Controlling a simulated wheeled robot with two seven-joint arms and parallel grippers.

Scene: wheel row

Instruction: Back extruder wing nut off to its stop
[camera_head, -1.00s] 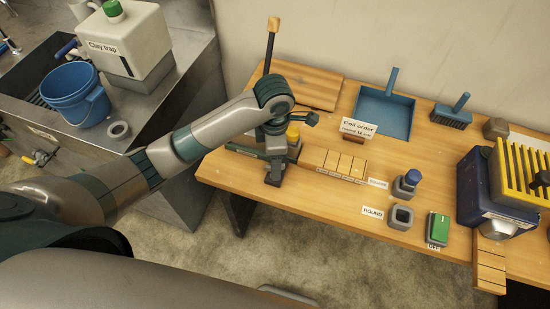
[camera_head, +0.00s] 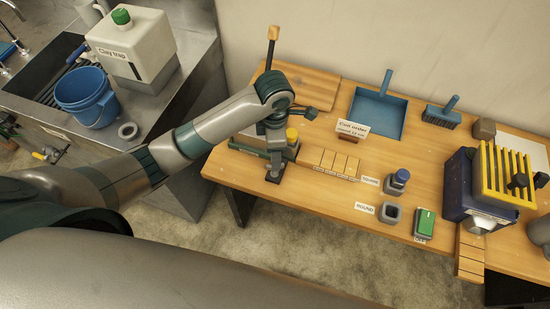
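My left gripper (camera_head: 274,167) points down at the front of a small dark green and grey bench device (camera_head: 245,149) at the table's left end. A yellow cap (camera_head: 291,134) shows just right of the gripper. My wrist covers much of this device, and I cannot tell whether the fingers touch it or are shut. A blue machine (camera_head: 456,187) with a yellow slatted top (camera_head: 507,174) and a pale nozzle (camera_head: 481,224) stands at the right. I cannot make out the wing nut, or which machine is the extruder. My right gripper is out of view.
A post with an orange tip (camera_head: 273,33) rises behind my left wrist. Blocks labelled SQUARE (camera_head: 397,183) and ROUND (camera_head: 390,213), a green switch marked OFF (camera_head: 424,223), a blue dustpan (camera_head: 378,108) and a coil order card (camera_head: 352,129) stand on the table (camera_head: 325,205).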

